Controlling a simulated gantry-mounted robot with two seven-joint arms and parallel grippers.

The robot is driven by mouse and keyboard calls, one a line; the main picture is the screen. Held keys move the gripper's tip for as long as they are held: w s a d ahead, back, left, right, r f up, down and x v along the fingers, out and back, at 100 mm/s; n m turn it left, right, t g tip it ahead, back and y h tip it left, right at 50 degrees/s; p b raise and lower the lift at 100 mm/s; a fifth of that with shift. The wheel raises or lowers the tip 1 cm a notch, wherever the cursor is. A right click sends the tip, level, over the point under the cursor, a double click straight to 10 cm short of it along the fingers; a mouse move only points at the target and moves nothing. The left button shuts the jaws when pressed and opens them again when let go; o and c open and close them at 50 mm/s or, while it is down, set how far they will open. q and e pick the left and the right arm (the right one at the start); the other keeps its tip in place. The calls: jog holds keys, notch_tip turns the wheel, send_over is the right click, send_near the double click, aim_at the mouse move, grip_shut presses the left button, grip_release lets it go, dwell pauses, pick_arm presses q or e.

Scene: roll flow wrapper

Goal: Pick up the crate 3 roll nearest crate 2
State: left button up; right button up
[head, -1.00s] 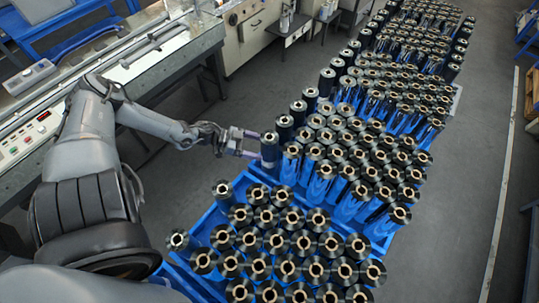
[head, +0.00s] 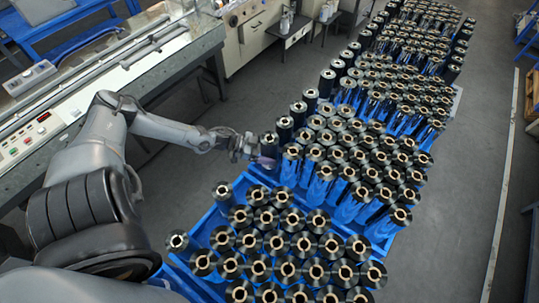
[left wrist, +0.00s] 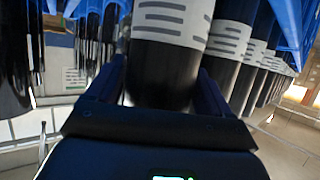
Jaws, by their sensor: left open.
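A dark roll (head: 269,142) with a pale core stands upright at the near-left corner of the second-nearest blue crate (head: 262,176). My left gripper (head: 264,162) is low at this roll's side, its fingers mostly hidden. In the left wrist view the open left gripper (left wrist: 160,92) has one finger on either side of a dark roll (left wrist: 165,70) with a white printed label. I cannot tell whether the fingers touch it. Crate numbers cannot be read. My right gripper is not in view.
The nearest blue crate (head: 212,222) holds many rolls close in front. More rolls (head: 405,90) stand packed in crates toward the back. Neighbouring rolls (head: 291,160) stand close to the gripped side. A machine bench (head: 110,85) lies left, with open floor (head: 190,150) between.

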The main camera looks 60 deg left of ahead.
pick_arm(q)
jog(key=c, duration=1.4)
jog(key=shift+r, duration=0.1)
jog(key=shift+r, duration=0.2)
